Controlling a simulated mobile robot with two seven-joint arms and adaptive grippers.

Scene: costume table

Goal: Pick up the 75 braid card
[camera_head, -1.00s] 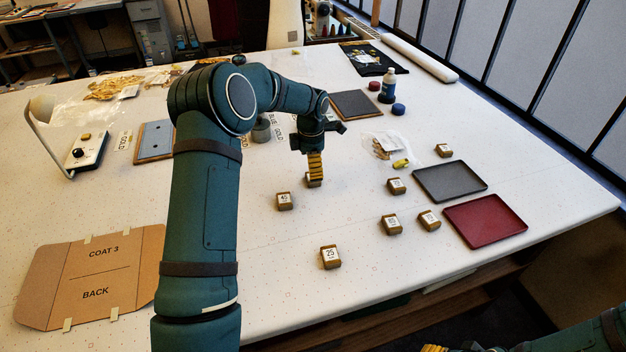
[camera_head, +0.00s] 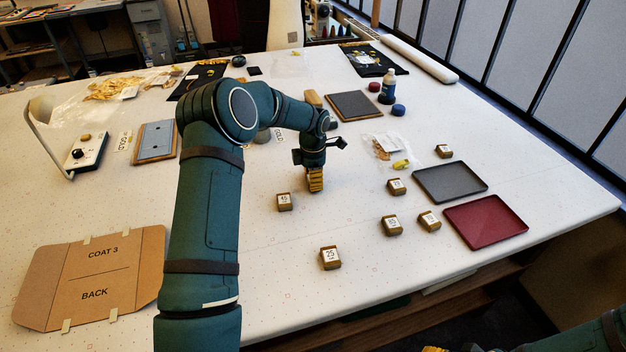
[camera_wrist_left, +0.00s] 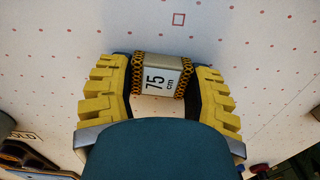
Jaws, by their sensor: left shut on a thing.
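The 75 braid card (camera_wrist_left: 161,77) shows in the left wrist view, with "75 cm" on its white label and dark gold braid at both ends. It sits between the yellow fingers of my left gripper (camera_wrist_left: 160,97), which is shut on it. In the head view my left gripper (camera_head: 315,180) points down at the table, and its fingers hide most of the card. I cannot tell whether the card touches the table. Only the tip of my right gripper (camera_head: 434,349) shows at the bottom edge, too little to judge its jaws.
A card marked 45 (camera_head: 284,202) lies just left of my left gripper, and a card marked 25 (camera_head: 330,258) lies nearer the front. Several similar cards lie to the right, beside a grey tray (camera_head: 450,182) and a red tray (camera_head: 485,221).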

